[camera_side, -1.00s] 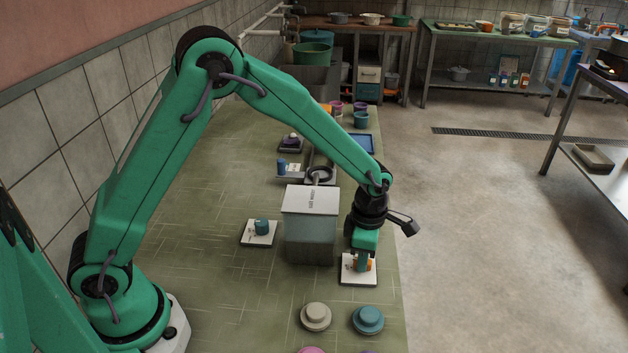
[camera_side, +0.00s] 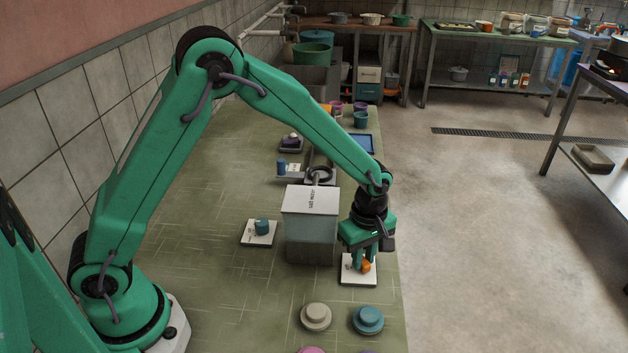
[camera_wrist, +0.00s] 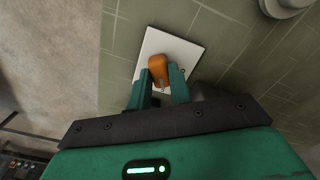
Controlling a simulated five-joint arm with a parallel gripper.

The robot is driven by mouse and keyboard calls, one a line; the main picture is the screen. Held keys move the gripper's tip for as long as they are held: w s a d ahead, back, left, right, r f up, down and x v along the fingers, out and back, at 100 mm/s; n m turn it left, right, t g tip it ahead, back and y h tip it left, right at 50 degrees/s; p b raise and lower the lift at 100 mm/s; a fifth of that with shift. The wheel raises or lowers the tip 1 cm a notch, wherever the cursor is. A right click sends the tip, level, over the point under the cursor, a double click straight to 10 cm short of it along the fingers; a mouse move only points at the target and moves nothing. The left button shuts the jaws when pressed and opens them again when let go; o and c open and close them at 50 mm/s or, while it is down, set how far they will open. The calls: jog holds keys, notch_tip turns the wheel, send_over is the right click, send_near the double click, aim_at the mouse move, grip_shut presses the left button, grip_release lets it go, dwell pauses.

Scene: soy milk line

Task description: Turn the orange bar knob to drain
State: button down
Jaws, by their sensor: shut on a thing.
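The orange bar knob (camera_side: 366,266) sits on a white square plate (camera_side: 346,278) near the right edge of the green table. My gripper (camera_side: 358,262) reaches down over it from above. In the wrist view the orange bar knob (camera_wrist: 157,66) lies between the two green fingertips of my gripper (camera_wrist: 161,78), which are shut on it. The white plate (camera_wrist: 182,46) shows around it there. Markings on the plate are too small or too covered to read, so I cannot tell which mark the knob points at.
A grey box with a white labelled lid (camera_side: 311,200) stands just left of my gripper. A blue-green knob on a white plate (camera_side: 262,227) is farther left. A beige round knob (camera_side: 316,316) and a teal round knob (camera_side: 368,319) are in front. The table's right edge is close.

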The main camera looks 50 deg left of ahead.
aim_at(363, 261)
jog(key=shift+m, duration=0.5)
jog(key=c, duration=1.3)
grip_release()
jog(key=shift+r, duration=0.1)
jog(key=shift+r, duration=3.8)
